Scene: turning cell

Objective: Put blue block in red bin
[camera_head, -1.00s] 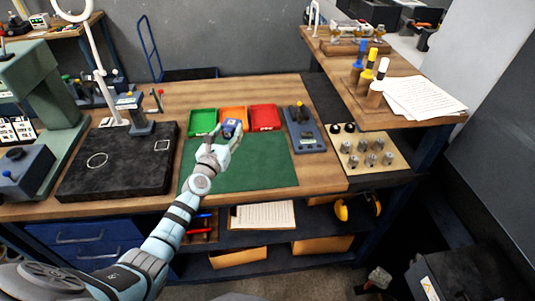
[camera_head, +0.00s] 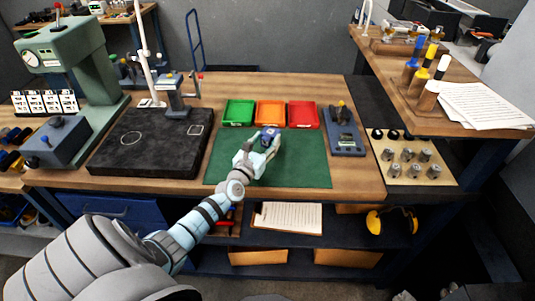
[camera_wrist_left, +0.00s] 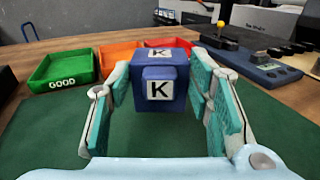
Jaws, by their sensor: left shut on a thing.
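The blue block (camera_head: 268,134) has white faces with a black K; it also shows in the left wrist view (camera_wrist_left: 176,103). My left gripper (camera_head: 262,147) is shut on it, with a finger on each side, and holds it above the green mat, in front of the orange bin. The red bin (camera_head: 303,116) stands at the back right of the mat, beyond the block and to its right. In the left wrist view the block hides part of the red bin. My right gripper is not in view.
The orange bin (camera_head: 270,114) and green bin (camera_head: 238,113) stand left of the red bin. A blue-grey device with a stick (camera_head: 344,132) stands close to its right. The green mat (camera_head: 300,174) is clear around the gripper. A black plate (camera_head: 150,150) lies at left.

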